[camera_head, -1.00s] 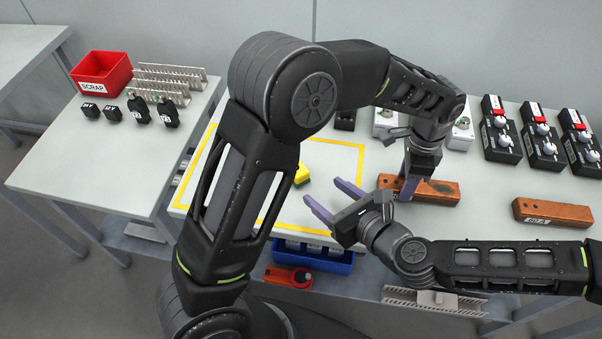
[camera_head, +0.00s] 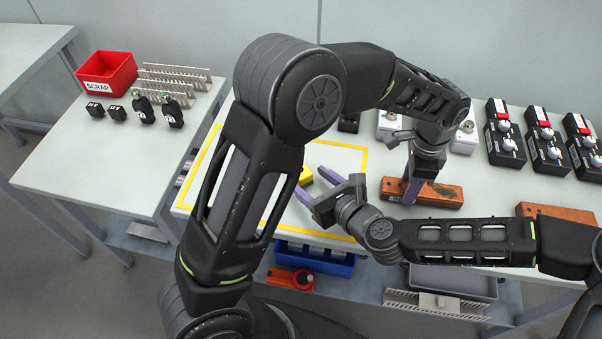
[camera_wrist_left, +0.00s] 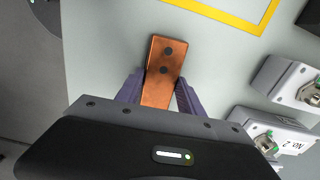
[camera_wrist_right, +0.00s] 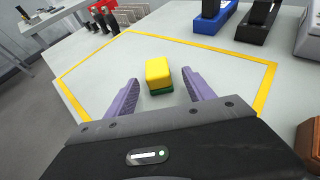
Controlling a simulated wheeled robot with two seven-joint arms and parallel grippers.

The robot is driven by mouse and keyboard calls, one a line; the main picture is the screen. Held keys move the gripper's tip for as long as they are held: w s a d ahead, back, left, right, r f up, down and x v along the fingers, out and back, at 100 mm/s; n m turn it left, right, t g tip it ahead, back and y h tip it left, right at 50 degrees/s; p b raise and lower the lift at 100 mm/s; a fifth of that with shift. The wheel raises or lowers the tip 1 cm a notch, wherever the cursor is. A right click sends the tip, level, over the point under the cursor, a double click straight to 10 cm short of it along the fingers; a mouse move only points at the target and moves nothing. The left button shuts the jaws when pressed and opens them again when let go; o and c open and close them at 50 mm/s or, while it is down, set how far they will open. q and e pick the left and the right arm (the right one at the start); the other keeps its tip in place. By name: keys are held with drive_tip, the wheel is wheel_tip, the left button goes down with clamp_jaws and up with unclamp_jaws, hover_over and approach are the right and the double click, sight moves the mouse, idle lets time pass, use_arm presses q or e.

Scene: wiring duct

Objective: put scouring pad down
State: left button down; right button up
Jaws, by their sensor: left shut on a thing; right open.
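The scouring pad (camera_head: 306,176), a small block with a yellow top and a green underside, lies on the table inside the yellow outline. It shows whole in the right wrist view (camera_wrist_right: 158,73). My right gripper (camera_wrist_right: 161,82) is open, its purple fingers pointing at the pad with the pad centred just beyond or between the tips. No contact shows. My left gripper (camera_wrist_left: 161,84) is shut on a brown block (camera_wrist_left: 168,52) with two dark holes, which appears to lie on the table. In the head view this brown block (camera_head: 445,196) is partly hidden by the fingers.
Another brown block (camera_head: 556,212) lies to the right, partly behind my right arm. Black and grey boxed devices (camera_head: 503,140) line the back right. A red scrap bin (camera_head: 107,72) stands on the left table. The area around the pad inside the yellow outline (camera_wrist_right: 100,62) is clear.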

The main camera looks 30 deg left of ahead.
sight(307, 178)
drive_tip(key=x, duration=0.4)
drive_tip(key=shift+a, duration=0.3)
drive_tip(key=shift+c, duration=0.5)
clamp_jaws()
drive_tip(key=shift+r, duration=0.1)
wheel_tip(307, 178, up, 10)
drive_tip(key=shift+f, duration=0.1)
idle(0.7)
idle(0.4)
